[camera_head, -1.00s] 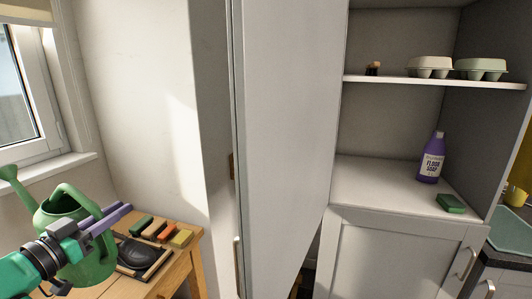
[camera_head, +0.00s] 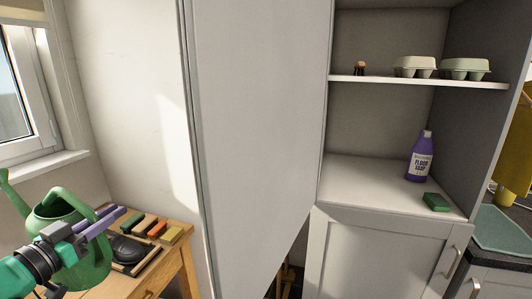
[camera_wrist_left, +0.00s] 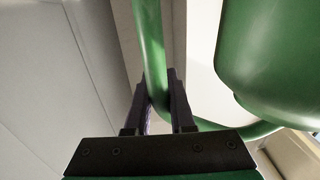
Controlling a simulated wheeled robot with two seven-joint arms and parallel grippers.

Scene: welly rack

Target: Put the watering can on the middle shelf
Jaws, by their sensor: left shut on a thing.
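The green watering can (camera_head: 88,262) is at the lower left of the head view, its spout pointing up and left. My left gripper (camera_head: 112,218) is shut on the can's handle. In the left wrist view the handle (camera_wrist_left: 150,50) runs between the two dark fingers (camera_wrist_left: 160,100), and the can's body (camera_wrist_left: 275,65) fills the upper right. The can appears held in front of the small wooden table. The cupboard has an upper shelf (camera_head: 420,82) and a lower, wider shelf surface (camera_head: 365,180); which one is the middle shelf I cannot tell. My right gripper is out of view.
A purple floor soap bottle (camera_head: 420,160) and a green sponge (camera_head: 436,202) stand on the lower surface's right side. Egg boxes (camera_head: 465,68) and a small brush (camera_head: 361,68) sit above. A tall open door (camera_head: 255,120) stands between can and shelves. The wooden table (camera_head: 178,262) holds several coloured blocks.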

